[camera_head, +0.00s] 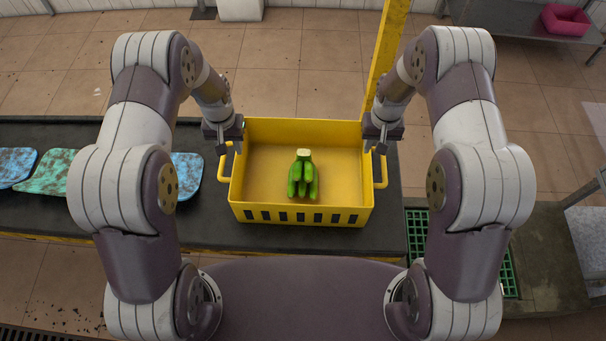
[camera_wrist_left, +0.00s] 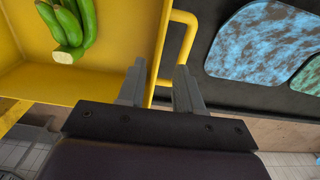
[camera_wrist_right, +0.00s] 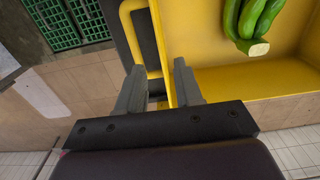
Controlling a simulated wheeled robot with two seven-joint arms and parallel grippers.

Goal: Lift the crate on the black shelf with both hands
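The yellow crate (camera_head: 300,130) stands level on the black shelf (camera_head: 388,228), with a yellow loop handle on its left side (camera_head: 225,165) and one on its right side (camera_head: 381,172). A green banana bunch (camera_head: 303,178) lies inside it. My left gripper (camera_head: 231,147) is at the left handle; in the left wrist view its fingers (camera_wrist_left: 160,88) are apart, with the handle's end showing between them. My right gripper (camera_head: 375,146) is at the right handle, its fingers (camera_wrist_right: 158,88) apart with the handle and crate edge between them. I cannot tell whether the fingers touch the handles.
Blue and green mottled pads (camera_head: 55,172) lie on the shelf to the left. A yellow post (camera_head: 386,45) rises behind the crate's right side. A green grate (camera_head: 417,232) is to the right. A pink tub (camera_head: 565,20) sits on a far table.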

